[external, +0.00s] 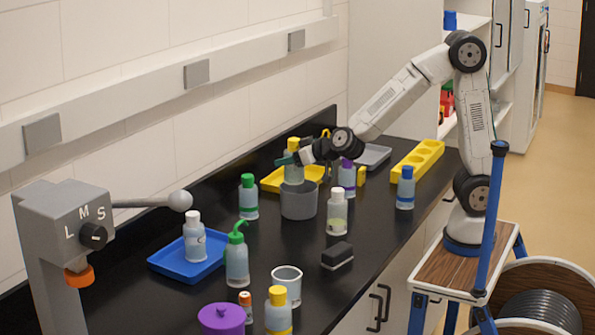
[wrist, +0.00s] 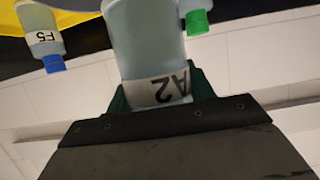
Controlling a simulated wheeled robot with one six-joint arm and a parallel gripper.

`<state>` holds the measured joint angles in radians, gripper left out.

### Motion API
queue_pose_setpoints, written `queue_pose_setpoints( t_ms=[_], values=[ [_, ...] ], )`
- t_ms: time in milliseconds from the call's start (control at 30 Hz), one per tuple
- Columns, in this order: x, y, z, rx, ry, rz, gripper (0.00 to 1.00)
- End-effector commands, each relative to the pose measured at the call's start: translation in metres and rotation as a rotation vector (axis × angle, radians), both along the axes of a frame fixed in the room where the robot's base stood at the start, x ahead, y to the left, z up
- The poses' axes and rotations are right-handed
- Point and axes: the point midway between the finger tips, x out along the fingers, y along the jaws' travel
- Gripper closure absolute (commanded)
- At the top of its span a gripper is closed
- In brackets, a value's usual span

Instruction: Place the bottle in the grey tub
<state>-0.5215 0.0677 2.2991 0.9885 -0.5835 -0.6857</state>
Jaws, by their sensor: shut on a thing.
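My gripper (external: 291,158) is shut on a bottle (external: 293,173) with a yellow cap and a pale body. The bottle is upright, and its lower end is at the rim of the grey tub (external: 299,205); I cannot tell whether its base is inside or just above. In the wrist view the bottle (wrist: 148,45) carries a label reading A2, upside down, between the dark green fingers (wrist: 158,92).
A purple-capped bottle (external: 347,178) and a white-capped bottle (external: 337,212) stand right of the tub, a green-capped bottle (external: 249,197) left. A yellow tray (external: 270,182) lies behind. A blue tray (external: 165,262) holds another bottle. A black block (external: 337,256) lies in front.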

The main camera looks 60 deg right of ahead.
Motion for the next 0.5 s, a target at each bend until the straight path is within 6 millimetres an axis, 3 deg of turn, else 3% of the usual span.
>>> queue_pose_setpoints(
  t_ms=[500],
  values=[
    [0.0001,-0.0001,-0.0080,0.000,-0.002,0.000,0.77]
  ],
)
